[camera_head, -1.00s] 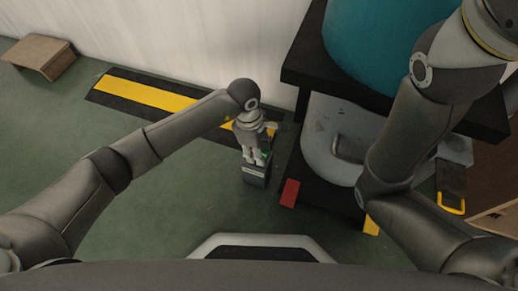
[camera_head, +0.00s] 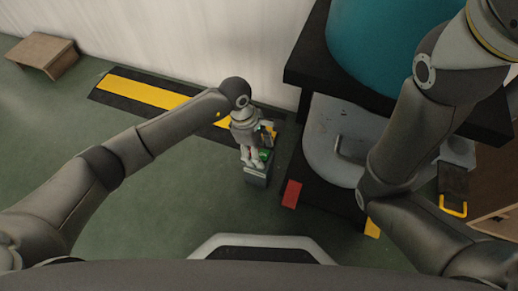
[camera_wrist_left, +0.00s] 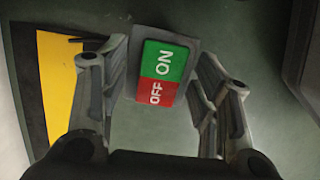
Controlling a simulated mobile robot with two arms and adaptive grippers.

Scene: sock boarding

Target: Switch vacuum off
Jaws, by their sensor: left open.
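The vacuum switch is a grey box (camera_head: 256,178) on a short stand, low in front of the wall. In the left wrist view its rocker has a green ON half (camera_wrist_left: 166,61) and a red OFF half (camera_wrist_left: 157,92). A bit of the green half (camera_head: 265,155) also shows in the head view. My left gripper (camera_head: 253,164) is just above the switch, pointing down. In the left wrist view its open fingers (camera_wrist_left: 165,70) stand on either side of the switch, holding nothing. Contact cannot be told. My right gripper is out of view.
A black stand with a large teal tank (camera_head: 375,45) is right of the switch, with a red block (camera_head: 291,194) at its corner. A black and yellow floor strip (camera_head: 145,92) lies behind my left arm. A wooden stool (camera_head: 42,54) is far left. Green floor is open in front.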

